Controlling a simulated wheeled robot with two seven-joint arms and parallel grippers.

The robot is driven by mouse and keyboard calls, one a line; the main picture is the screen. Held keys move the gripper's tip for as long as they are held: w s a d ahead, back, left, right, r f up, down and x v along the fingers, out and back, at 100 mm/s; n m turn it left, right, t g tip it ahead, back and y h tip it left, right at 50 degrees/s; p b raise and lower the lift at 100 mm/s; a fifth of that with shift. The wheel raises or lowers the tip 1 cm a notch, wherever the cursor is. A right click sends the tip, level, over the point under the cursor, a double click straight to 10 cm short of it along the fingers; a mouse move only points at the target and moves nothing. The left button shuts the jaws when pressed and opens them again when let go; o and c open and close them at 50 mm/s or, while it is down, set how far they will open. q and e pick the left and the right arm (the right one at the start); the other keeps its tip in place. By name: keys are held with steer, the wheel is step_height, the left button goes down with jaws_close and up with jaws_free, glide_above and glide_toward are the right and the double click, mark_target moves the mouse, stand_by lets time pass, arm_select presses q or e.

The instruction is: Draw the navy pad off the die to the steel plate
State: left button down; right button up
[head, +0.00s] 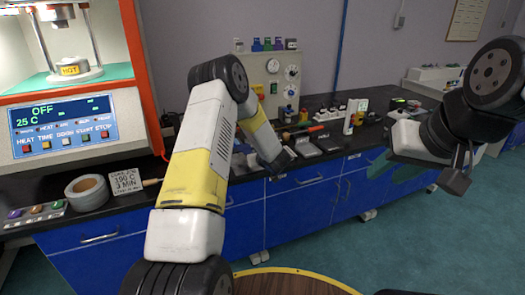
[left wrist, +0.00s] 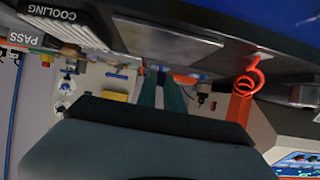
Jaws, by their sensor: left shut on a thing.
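The die (head: 70,70), with a yellow HOT label, stands in the lit opening of the rheometer at the left of the head view. I cannot make out the navy pad. My left gripper (head: 282,162) is low over the bench, well right of the rheometer. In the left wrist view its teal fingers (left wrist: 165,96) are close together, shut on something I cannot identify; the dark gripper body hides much. A grey metallic surface (left wrist: 170,42) beside the COOLING label may be the steel plate. My right gripper (head: 392,170) hangs empty before the cabinets, its teal fingers apart.
The rheometer's control panel (head: 62,128) reads OFF and 25 C. A gauge panel (head: 273,85) stands behind my left arm. An orange coil (left wrist: 248,80) shows in the left wrist view.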

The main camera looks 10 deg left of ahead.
mark_target(254, 171)
arm_select(q)
steer(key=shift+f, duration=2.35)
steer(key=c, duration=1.4)
jaws_free()
steer(key=shift+r+v, duration=0.15)
steer(key=shift+v, duration=1.65)
steer(key=shift+r+v, duration=0.15)
steer(key=shift+v, duration=1.65)
steer(key=shift+w+a, duration=0.1)
steer(key=shift+w, duration=0.05)
